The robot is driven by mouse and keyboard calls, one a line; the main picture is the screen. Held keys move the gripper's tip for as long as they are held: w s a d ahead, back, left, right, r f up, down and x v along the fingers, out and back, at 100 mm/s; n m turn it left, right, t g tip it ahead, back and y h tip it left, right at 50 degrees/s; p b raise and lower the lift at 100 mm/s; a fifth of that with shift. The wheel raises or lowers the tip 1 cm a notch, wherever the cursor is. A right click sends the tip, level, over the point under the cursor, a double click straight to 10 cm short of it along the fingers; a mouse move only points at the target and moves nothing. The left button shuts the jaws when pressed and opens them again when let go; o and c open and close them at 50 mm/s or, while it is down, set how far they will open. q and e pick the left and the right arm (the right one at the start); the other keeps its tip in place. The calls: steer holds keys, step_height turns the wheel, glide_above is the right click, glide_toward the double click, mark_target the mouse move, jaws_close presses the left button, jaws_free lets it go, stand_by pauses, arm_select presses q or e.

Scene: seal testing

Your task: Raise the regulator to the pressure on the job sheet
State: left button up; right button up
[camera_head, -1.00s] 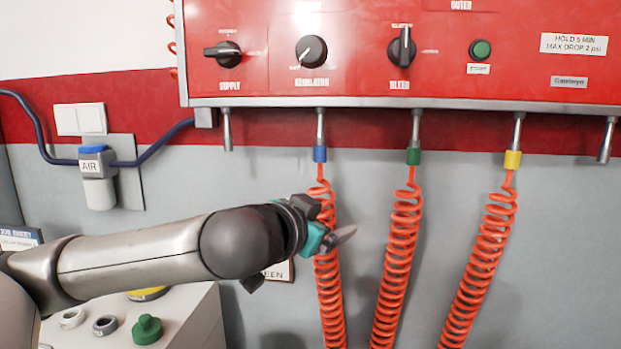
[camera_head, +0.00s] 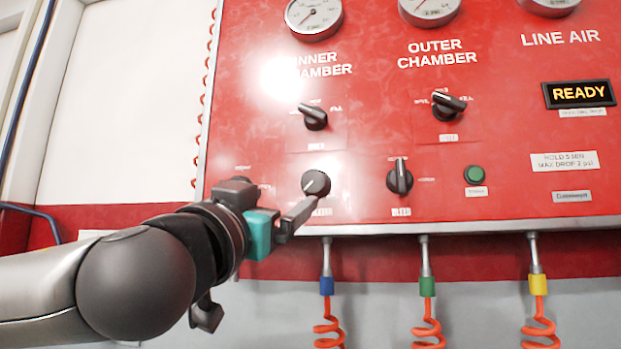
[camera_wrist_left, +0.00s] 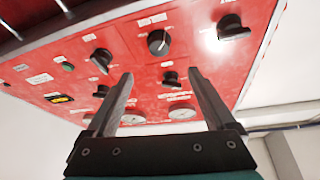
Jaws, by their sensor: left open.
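The regulator knob (camera_head: 316,183) is a round black knob with a white pointer mark, low on the red panel. My left gripper (camera_head: 302,209) is at its lower left in the head view, and its finger hides part of the knob's label. Contact cannot be told there. In the left wrist view the panel appears upside down; the regulator knob (camera_wrist_left: 158,42) lies ahead, between and beyond the two spread fingers of my left gripper (camera_wrist_left: 161,74), with nothing between them. My right gripper is out of view, and so is the job sheet.
The inner chamber gauge (camera_head: 313,16), outer chamber gauge (camera_head: 430,8) and cut-off line air gauge (camera_head: 550,5) are above. The bleed knob (camera_head: 399,179) is to the right, and a READY display (camera_head: 579,93) is at far right. Coiled orange hoses hang below the panel.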

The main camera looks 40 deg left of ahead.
mark_target(312, 181)
arm_select(q)
steer(key=p+x, duration=0.4)
steer(key=x, duration=0.8)
steer(key=shift+w+p, duration=0.1)
steer(key=shift+p, duration=0.3)
steer(key=shift+x, duration=0.85)
steer(key=c, duration=1.4)
